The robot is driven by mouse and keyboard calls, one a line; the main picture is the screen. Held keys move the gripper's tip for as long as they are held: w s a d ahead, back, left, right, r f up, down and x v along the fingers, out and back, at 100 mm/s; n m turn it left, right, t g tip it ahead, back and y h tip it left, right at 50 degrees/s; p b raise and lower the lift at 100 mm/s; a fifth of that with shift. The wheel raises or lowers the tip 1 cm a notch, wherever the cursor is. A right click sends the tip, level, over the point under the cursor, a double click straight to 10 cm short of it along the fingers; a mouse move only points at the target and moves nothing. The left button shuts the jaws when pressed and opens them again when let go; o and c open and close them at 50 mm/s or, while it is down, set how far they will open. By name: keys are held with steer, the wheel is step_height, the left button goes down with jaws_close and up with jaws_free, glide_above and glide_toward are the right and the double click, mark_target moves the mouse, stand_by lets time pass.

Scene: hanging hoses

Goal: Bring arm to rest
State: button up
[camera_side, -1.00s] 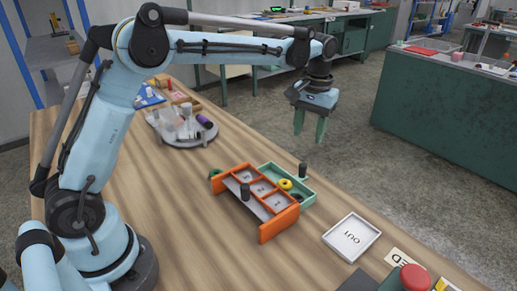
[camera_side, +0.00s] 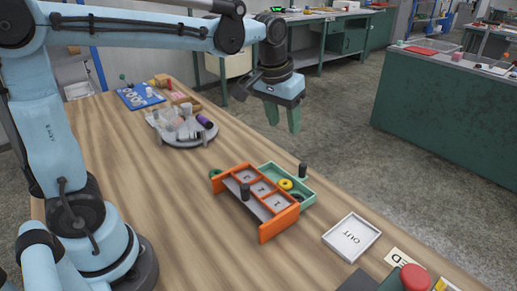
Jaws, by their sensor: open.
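My gripper (camera_side: 283,117) hangs from my blue arm above the far edge of the wooden table. Its two green fingers point down and stand apart, with nothing seen between them. It is above and behind the orange tray and the green tray, clear of both.
An orange divided tray (camera_side: 268,231) and a green tray (camera_side: 308,191) with a yellow ring (camera_side: 286,184) sit mid-table. A white OUT tray (camera_side: 375,239) and a red button (camera_side: 414,278) are at right. A grey round stand (camera_side: 185,143) with small items is at the back. Bare wood lies left of the trays.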

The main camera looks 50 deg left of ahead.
steer(key=s+f+m+t, duration=0.2)
steer(key=s+f+t, duration=0.2)
steer(key=s, duration=0.8)
steer(key=shift+s+a+f, duration=0.15)
steer(key=shift+a+f, duration=0.1)
steer(key=shift+a, duration=0.1)
stand_by(1.9)
